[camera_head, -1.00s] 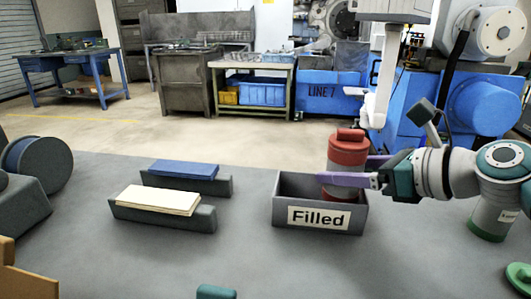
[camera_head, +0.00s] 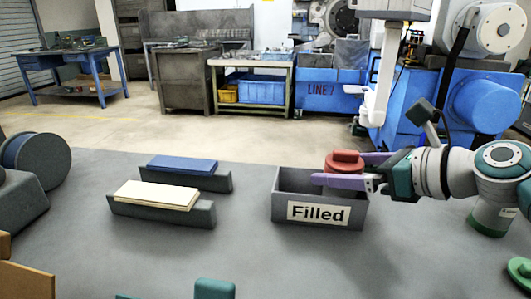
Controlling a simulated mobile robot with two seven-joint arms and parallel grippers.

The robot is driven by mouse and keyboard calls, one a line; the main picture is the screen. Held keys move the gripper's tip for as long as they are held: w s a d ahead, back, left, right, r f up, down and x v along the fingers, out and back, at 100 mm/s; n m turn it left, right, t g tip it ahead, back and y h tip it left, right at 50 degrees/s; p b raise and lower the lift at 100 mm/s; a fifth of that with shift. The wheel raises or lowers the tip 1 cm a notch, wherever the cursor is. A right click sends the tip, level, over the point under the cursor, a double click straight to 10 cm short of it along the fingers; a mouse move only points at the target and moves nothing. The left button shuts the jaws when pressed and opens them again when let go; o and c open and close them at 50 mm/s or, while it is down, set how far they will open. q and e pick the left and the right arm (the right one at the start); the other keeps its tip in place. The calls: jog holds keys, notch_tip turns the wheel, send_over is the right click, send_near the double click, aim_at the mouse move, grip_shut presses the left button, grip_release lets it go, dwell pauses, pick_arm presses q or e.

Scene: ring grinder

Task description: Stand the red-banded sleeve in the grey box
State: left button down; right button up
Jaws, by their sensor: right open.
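The red-banded sleeve (camera_head: 345,162) stands inside the grey box (camera_head: 279,205) labelled "Filled". It looks upright, with its red top showing above the rim; its lower part is hidden by the front wall and a finger. My right gripper (camera_head: 340,170) reaches in from the right at rim height. Its purple fingers are open, one in front of the sleeve and one behind it. Whether they touch the sleeve cannot be told. My left gripper is not in view.
Left of the box, grey holders carry a blue block (camera_head: 182,164) and a cream block (camera_head: 157,195). A dark reel (camera_head: 42,160) stands at the far left. A teal piece (camera_head: 214,289) shows at the bottom edge.

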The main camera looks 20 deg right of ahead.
jog(key=shift+s+f, duration=0.1)
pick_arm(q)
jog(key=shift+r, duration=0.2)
pick_arm(e)
jog(key=shift+s+d+r, duration=0.1)
jog(key=shift+s+r, duration=0.1)
jog(key=shift+s, duration=0.1)
pick_arm(q)
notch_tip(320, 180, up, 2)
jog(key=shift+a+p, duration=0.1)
jog(key=shift+p, duration=1.15)
pick_arm(e)
jog(key=v, duration=0.9)
jog(key=s+a+r+n+g+h+p, duration=0.25)
jog(key=s+a+n+g+p, duration=0.95)
jog(key=n, duration=1.6)
pick_arm(q)
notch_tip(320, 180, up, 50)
jog(key=p, duration=3.8)
pick_arm(e)
jog(key=s+r+n+t+h, duration=0.1)
jog(key=s+r+n, duration=0.2)
jog(key=r, duration=1.8)
jog(key=s+a+r+n+t+h, duration=0.1)
jog(key=s+r+n+t, duration=0.1)
jog(key=r, duration=1.8)
jog(key=shift+s+r+n, duration=0.4)
jog(key=shift+s, duration=0.35)
jog(key=shift+a, duration=0.1)
